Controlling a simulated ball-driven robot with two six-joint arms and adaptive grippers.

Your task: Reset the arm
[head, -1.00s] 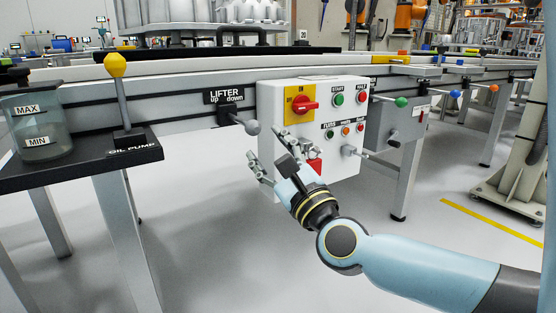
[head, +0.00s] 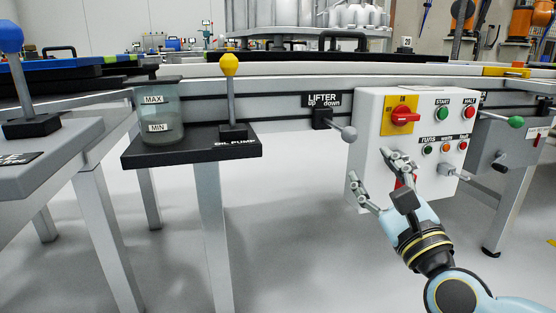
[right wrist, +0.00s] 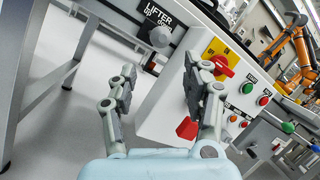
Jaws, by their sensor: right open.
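My right gripper (head: 378,178) is in front of the lower left part of the white control box (head: 366,125) in the head view. Its fingers are spread open with nothing between them. In the right wrist view the open gripper (right wrist: 160,95) points toward the box's left side and the floor beside it. The lifter lever (head: 348,132), with a grey ball knob, is above the fingers and apart from them. It also shows in the right wrist view (right wrist: 160,37). A red part on the box is partly hidden behind the fingers. My left gripper is not in view.
The box carries a red rotary switch (head: 404,116) on a yellow plate and several buttons. At left, a black shelf (head: 190,151) holds an oil container (head: 162,118) and a yellow-knobbed oil pump lever (head: 230,68). A blue-knobbed lever (head: 10,40) stands at far left.

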